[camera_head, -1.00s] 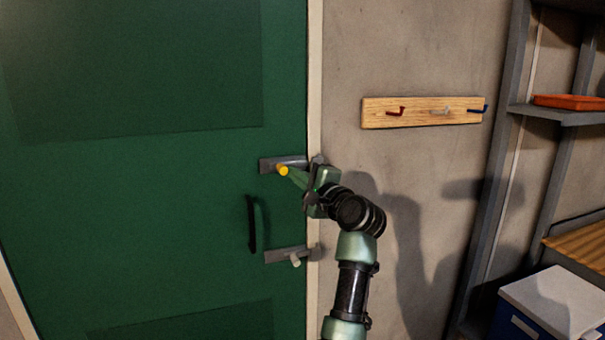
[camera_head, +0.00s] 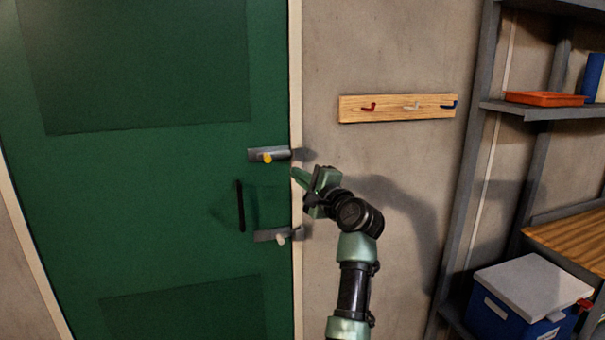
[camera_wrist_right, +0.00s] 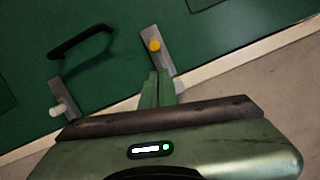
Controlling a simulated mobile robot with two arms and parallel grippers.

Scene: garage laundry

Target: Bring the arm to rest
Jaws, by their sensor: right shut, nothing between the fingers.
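My right gripper (camera_head: 298,175) is shut and empty in the head view, in front of the door's right edge. It is just right of and below the upper bolt (camera_head: 267,156), which has a yellow knob, and apart from it in the picture. In the right wrist view the shut fingers (camera_wrist_right: 157,88) point toward the green door, with the upper bolt's yellow knob (camera_wrist_right: 154,46) beyond them. The lower bolt (camera_head: 272,235) has a pale knob. My left gripper is not in view.
The green door (camera_head: 140,200) has a black handle (camera_head: 240,206). A wooden rail (camera_head: 390,108) with several hooks hangs on the wall. A grey shelf (camera_head: 545,108) on the right holds an orange tray (camera_head: 545,98). A blue cooler (camera_head: 515,305) with a white lid stands low right. Bare wall lies between.

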